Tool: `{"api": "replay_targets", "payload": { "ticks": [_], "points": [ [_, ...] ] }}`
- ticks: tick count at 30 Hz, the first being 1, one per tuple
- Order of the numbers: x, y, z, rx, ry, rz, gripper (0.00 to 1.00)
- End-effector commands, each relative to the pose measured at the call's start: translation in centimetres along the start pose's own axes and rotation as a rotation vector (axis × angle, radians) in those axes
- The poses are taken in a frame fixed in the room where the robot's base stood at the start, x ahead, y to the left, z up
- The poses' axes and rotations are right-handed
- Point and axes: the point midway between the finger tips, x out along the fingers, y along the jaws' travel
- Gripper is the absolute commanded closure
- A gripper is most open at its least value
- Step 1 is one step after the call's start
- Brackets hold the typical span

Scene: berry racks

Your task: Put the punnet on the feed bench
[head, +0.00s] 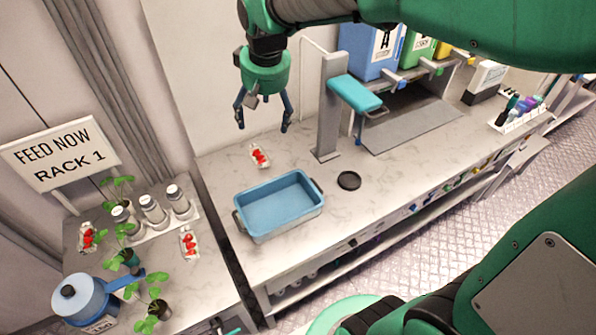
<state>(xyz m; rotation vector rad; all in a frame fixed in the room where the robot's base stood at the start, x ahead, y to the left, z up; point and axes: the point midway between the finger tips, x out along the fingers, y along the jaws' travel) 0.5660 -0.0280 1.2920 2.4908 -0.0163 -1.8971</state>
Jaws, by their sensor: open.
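A small pale punnet with red strawberries (259,156) sits on the marble-topped bench (215,180), behind a blue tray. My gripper (262,122) hangs above and behind it in the picture, fingers spread and pointing down, empty and apart from it. The sign "FEED NOW RACK 1" (62,155) stands at the separate left bench (205,290). Two more punnets of red berries are on that left bench, one near its back left (87,238) and one near its right side (189,242).
The blue tray (280,205) and a black disc (349,180) lie on the marble bench, beside a grey post (331,110) with a teal arm. The left bench holds potted plants (155,310), several capped bottles (153,210) and a blue jug (80,300). A gap separates the benches.

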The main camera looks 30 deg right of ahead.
Motion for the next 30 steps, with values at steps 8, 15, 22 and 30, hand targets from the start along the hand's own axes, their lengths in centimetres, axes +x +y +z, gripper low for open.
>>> {"api": "replay_targets", "payload": {
  "ticks": [8, 15, 22, 30],
  "points": [
    [-4.6, -1.1, 6.7, 0.0, 0.071, -0.002, 0.19],
    [-7.0, -1.9, 12.6, 0.001, 0.129, -0.005, 0.19],
    [-8.0, -2.4, 18.1, 0.002, 0.181, -0.01, 0.19],
    [-8.1, -2.7, 21.9, 0.004, 0.218, -0.014, 0.19]
  ]
}}
